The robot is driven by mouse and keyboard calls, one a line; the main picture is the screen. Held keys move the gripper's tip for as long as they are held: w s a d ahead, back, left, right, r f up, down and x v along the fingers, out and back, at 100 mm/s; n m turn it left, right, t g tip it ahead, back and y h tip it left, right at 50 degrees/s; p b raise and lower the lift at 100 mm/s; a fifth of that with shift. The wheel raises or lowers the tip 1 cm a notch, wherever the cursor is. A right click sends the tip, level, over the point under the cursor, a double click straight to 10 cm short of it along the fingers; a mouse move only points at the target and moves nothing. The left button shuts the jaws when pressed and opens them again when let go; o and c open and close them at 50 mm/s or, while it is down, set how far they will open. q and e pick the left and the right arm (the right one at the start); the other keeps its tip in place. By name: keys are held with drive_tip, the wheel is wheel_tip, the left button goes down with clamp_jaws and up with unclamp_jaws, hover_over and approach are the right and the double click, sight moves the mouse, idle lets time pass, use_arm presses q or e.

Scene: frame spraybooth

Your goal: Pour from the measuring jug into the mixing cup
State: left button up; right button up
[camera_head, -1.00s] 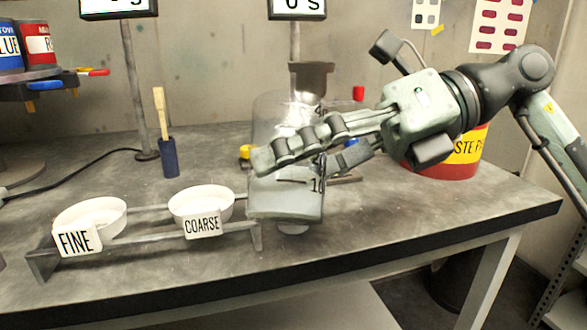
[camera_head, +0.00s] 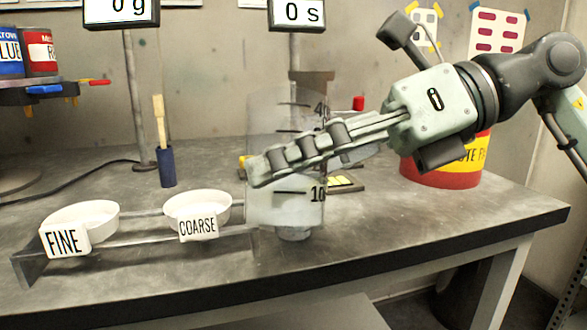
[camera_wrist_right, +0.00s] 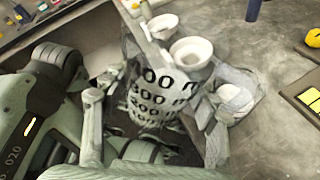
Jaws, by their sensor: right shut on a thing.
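The measuring jug (camera_head: 262,210) is clear, with black marks partly legible as "10" and "40". It stands roughly upright at the table's front, right of the COARSE bowl. My right gripper (camera_head: 262,168) comes in from the right and is shut on it, its fingers across the jug's front. In the right wrist view the jug (camera_wrist_right: 152,98) shows several "m" marks between the fingers. A pale round shape (camera_wrist_right: 236,98) beside it there may be the mixing cup; I cannot tell. A small round base shows under the jug. My left gripper is not in view.
White bowls labelled FINE (camera_head: 82,213) and COARSE (camera_head: 190,205) sit in a metal rack. A red-and-yellow waste bin (camera_head: 440,178) is at the right. Two displays read 0 g and 0 s. The front right tabletop is clear.

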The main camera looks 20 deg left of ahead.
drive_tip(key=shift+s+f+n+t+b, duration=0.15)
drive_tip(key=shift+f+n+t+b, duration=0.55)
drive_tip(key=shift+b, duration=1.1)
drive_tip(key=shift+s+f+n+b, duration=0.1)
drive_tip(key=shift+n+b, duration=0.3)
drive_tip(key=shift+b, duration=0.15)
drive_tip(key=shift+s+d+r+t, duration=0.15)
drive_tip(key=shift+s+r+t, duration=0.15)
drive_tip(key=shift+s, duration=0.1)
drive_tip(key=s+d+r+n, duration=0.1)
drive_tip(key=s+r, duration=0.2)
drive_tip(key=s, duration=0.2)
drive_tip(key=shift+r+t+y, duration=0.2)
drive_tip(key=shift+t+y, duration=0.1)
drive_tip(key=shift+y, duration=0.1)
drive_tip(key=shift+d, duration=0.1)
